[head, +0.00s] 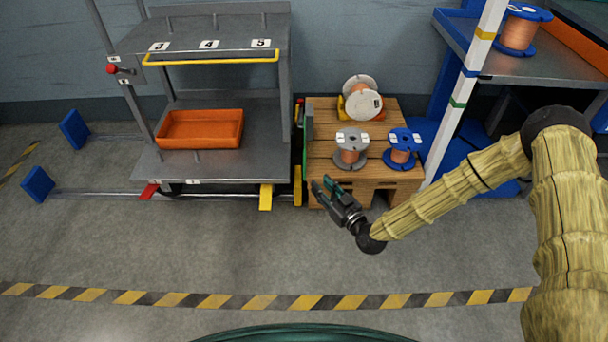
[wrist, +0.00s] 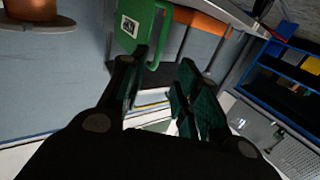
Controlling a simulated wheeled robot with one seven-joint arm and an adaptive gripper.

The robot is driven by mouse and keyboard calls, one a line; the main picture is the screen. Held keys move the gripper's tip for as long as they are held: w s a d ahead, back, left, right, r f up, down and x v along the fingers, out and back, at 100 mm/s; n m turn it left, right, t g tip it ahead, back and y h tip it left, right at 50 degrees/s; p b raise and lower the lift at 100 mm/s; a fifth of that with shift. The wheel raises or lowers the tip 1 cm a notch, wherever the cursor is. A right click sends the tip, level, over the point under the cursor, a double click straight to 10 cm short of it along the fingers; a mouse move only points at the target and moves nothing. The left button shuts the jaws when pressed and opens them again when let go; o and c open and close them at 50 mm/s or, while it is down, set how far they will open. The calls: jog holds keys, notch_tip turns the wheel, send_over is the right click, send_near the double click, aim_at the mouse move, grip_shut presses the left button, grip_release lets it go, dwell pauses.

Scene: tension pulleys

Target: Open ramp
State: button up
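No part is clearly marked as the ramp. The grey shelf cart (head: 215,167) stands against the back wall, with a narrow upright green part (head: 306,150) at its right side, beside the wooden pallet stand. A green plate with a loop handle and a small label (wrist: 130,28) shows just beyond the fingers in the wrist view; I cannot tell whether it is that same part. My gripper (head: 323,187) is in front of the stand's lower left, near the green part. Its fingers (wrist: 163,60) are apart with nothing seen between them.
The wooden stand (head: 322,148) carries several spools, including a grey one (head: 351,148) and a blue one (head: 402,148). An orange bin (head: 202,128) sits on the cart's lower shelf. A yellow pedal (head: 266,197) juts out at floor level. The floor in front is clear.

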aim_at(305, 167)
jog(key=b+x, duration=0.4)
jog(key=x, duration=0.5)
jog(key=shift+w, duration=0.2)
jog(key=shift+x, duration=0.85)
